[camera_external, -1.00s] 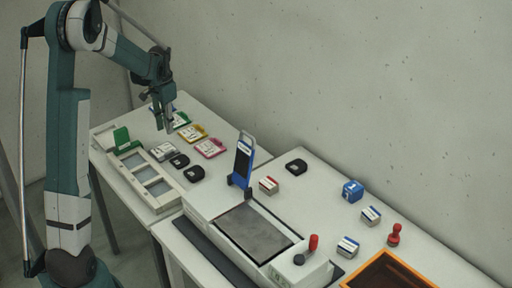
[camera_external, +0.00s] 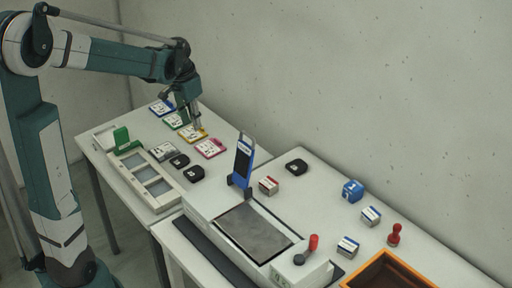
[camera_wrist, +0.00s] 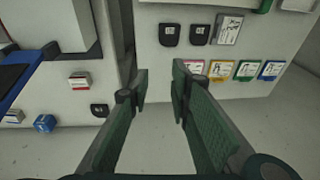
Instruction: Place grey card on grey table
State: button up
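The grey card (camera_external: 163,151) lies flat on the left-hand light table, at the upper corner of the white framed tray. It also shows at the top of the wrist view (camera_wrist: 228,30). A dark grey flat plate (camera_external: 253,232) is set in the white unit on the right-hand table; I cannot tell whether this plate or a tabletop is the grey table. My gripper (camera_external: 197,128) is over the coloured cards, near the yellow one. In the wrist view my gripper (camera_wrist: 158,84) has its two green fingers apart, with nothing between them.
Blue, green, yellow (camera_external: 193,133) and pink (camera_external: 210,148) cards lie in a row. Two black pieces (camera_external: 180,161) lie beside the tray (camera_external: 153,187). A blue upright stand (camera_external: 242,165) rises near the plate. Blocks, stamps and an orange box (camera_external: 388,272) occupy the right-hand table.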

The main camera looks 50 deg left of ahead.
jog(key=s+d+r+t, duration=0.1)
jog(key=s+d, duration=0.5)
jog(key=d, duration=0.4)
jog(key=s+d+r+t, duration=0.2)
jog(key=s+d, duration=0.5)
jog(key=d, duration=0.3)
jog(key=s+d+r+t+h, duration=0.1)
jog(key=s+d+r+t, duration=0.1)
jog(key=s+d, duration=0.5)
jog(key=d, duration=0.4)
